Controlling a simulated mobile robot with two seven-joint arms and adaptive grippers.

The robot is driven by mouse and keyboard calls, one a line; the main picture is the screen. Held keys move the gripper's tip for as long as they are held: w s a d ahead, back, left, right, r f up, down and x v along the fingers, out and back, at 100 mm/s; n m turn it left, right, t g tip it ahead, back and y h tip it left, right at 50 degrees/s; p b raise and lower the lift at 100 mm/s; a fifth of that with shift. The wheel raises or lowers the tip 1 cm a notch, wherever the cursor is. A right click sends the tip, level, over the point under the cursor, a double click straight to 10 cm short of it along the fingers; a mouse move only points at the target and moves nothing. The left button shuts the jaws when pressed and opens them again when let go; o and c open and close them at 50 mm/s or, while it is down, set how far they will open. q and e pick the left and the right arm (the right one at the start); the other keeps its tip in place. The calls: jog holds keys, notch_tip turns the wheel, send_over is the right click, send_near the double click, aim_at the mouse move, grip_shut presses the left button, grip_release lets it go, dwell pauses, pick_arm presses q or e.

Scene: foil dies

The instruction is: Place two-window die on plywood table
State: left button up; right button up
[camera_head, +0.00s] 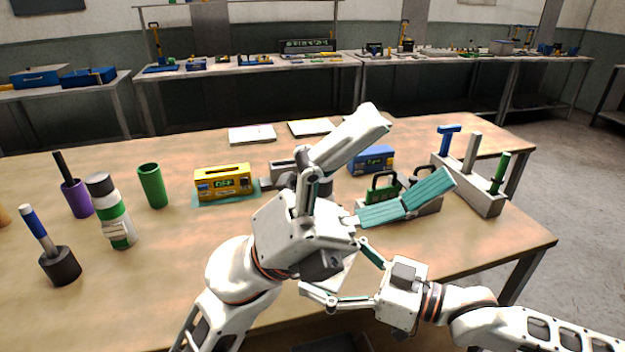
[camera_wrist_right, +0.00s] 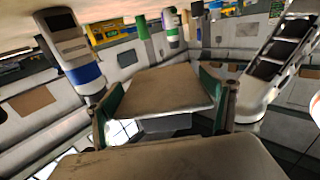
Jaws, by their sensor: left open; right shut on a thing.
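The plywood table (camera_head: 145,285) fills the middle of the head view. My right gripper (camera_head: 335,267) is low at the table's front side, shut on a pale flat block (camera_head: 342,275). In the right wrist view this block (camera_wrist_right: 165,90) sits between the two green finger pads. I see no windows in it, so I cannot tell whether it is the two-window die. My left gripper (camera_head: 408,155) is open and empty above the table, with its fingers spread wide. It hides part of the table and of the things behind it.
A yellow box (camera_head: 223,183), blue box (camera_head: 372,159) and green-handled block (camera_head: 382,190) stand around the left gripper. A grey rack (camera_head: 480,198) with upright tools is at the right. A bottle (camera_head: 112,215) and cups stand left. The front-left tabletop is clear.

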pick_arm(q)
jog(key=s+d+r+m+g+y, duration=0.4)
jog(key=d+r+m+g+y, duration=0.1)
jog(key=m+g, duration=0.15)
pick_arm(e)
jog(key=shift+r, duration=0.1)
pick_arm(q)
jog(key=s+d+f+m+t+y, duration=0.1)
jog(key=d+f+y, duration=0.2)
jog(key=f+y, duration=0.3)
jog(key=s+d+f+m+t+y, duration=0.1)
jog(key=d+f+t+y, duration=0.1)
jog(key=d+f+y, duration=0.35)
jog(key=w+a+f+n+t+y, duration=0.35)
jog(key=w+a+f, duration=0.35)
jog(key=w+f, duration=0.25)
jog(key=w+a+r+n+t+y, duration=0.35)
jog(key=w+a+n+y, duration=0.4)
jog(key=w+a, duration=0.6)
jog(key=shift+h, duration=0.35)
jog(key=f, duration=0.3)
jog(key=s+a+f, duration=0.1)
jog(key=f, duration=0.3)
jog(key=s+a+f, duration=0.1)
jog(key=f, duration=0.3)
jog(key=shift+f, duration=0.25)
